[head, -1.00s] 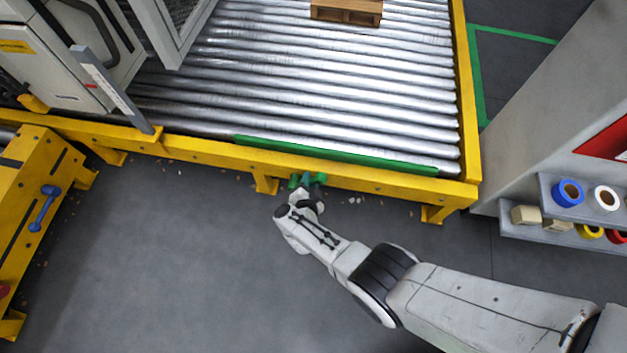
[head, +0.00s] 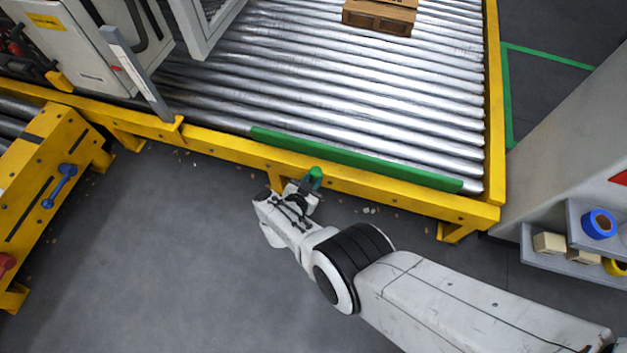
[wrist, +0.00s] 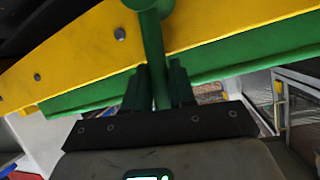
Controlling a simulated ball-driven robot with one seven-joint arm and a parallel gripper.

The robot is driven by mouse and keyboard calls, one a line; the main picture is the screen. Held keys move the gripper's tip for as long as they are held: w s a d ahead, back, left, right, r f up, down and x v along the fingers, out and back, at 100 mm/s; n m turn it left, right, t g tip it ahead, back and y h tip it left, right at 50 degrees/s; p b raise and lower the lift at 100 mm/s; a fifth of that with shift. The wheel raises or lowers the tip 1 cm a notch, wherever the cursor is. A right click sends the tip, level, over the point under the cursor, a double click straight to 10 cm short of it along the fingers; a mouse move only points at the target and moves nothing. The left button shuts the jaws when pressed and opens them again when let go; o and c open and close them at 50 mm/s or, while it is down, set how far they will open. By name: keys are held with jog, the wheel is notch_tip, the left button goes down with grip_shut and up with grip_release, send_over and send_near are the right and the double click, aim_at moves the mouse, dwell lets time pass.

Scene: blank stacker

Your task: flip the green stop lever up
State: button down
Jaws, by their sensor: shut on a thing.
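The green stop lever (head: 316,173) is on the front yellow rail of the roller conveyor; its round green end shows just beyond my gripper (head: 308,186). In the wrist view, the lever's green shaft (wrist: 155,52) runs down between the two dark green fingers of my gripper (wrist: 158,88), which is shut on it. The lower end of the shaft is hidden between the fingers. A long green stop bar (head: 355,159) runs along the inner edge of the rail; it also shows in the wrist view (wrist: 235,68).
The yellow front rail (head: 400,200) is close to my gripper. A wooden pallet (head: 378,17) lies on the rollers (head: 330,80). A second yellow frame with a blue lever (head: 60,186) stands at left. A grey shelf (head: 548,265) stands at right.

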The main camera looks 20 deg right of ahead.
jog(key=shift+w+r, duration=0.1)
jog(key=shift+w, duration=0.05)
jog(key=c, duration=1)
grip_release()
jog(key=shift+c, duration=0.2)
jog(key=p+v, duration=0.6)
jog(key=v, duration=0.4)
jog(key=shift+s+a, duration=0.2)
jog(key=shift+s, duration=0.2)
